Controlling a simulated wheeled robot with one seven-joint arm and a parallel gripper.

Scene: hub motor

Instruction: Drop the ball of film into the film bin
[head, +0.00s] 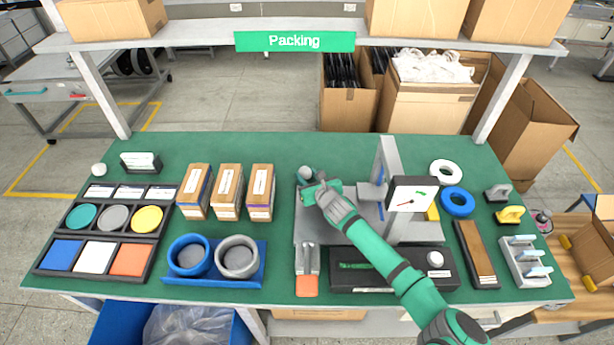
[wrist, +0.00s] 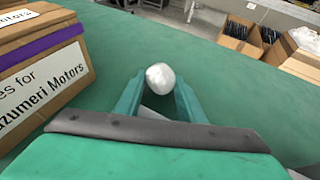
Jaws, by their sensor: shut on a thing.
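My gripper (head: 307,181) is over the middle of the green table, beside the grey press stand. It is shut on a pale, round ball of film (head: 305,172). In the wrist view, the ball (wrist: 160,77) sits between the two teal fingertips (wrist: 158,88), with green table behind it. Two containers hold film-like material: a blue bin (head: 228,331) with a clear bag, under the table's front left, and a cardboard box (head: 428,107) topped with white material behind the table. No label shows which one is the film bin.
Three labelled cartons (head: 227,192) stand left of my gripper; one (wrist: 45,70) is close in the wrist view. The press stand (head: 388,165) rises on the right. A blue tray (head: 215,283) with rings lies front left. The table's back strip is mostly clear.

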